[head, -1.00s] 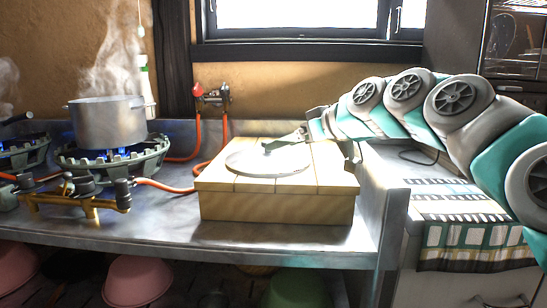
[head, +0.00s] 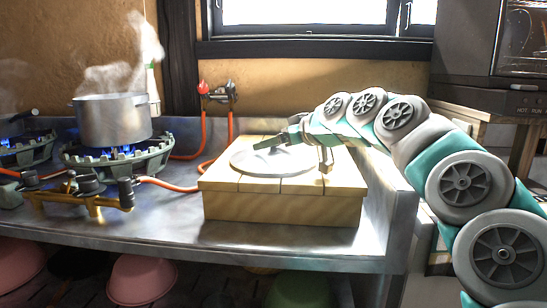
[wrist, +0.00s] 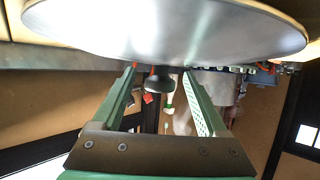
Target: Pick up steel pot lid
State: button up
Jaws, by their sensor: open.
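The steel pot lid (head: 262,164) lies flat on a light wooden block (head: 282,207) on the metal counter. In the wrist view the lid (wrist: 165,30) fills the top as a shiny disc. Its dark knob (wrist: 158,84) shows between the two green fingers. My gripper (head: 262,144) reaches in from the right, low over the lid; its fingers hide the knob in the head view. In the wrist view my gripper (wrist: 159,76) is open, with a gap on both sides of the knob. I cannot tell whether a finger touches the lid.
A steaming pot (head: 112,120) stands on a lit burner (head: 117,153) to the left. Orange hoses (head: 166,189) and a brass gas fitting (head: 80,195) lie near the block. The window wall (head: 295,82) is behind. Counter is clear in front of the block.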

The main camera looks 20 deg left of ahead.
grip_shut()
dwell(0.5)
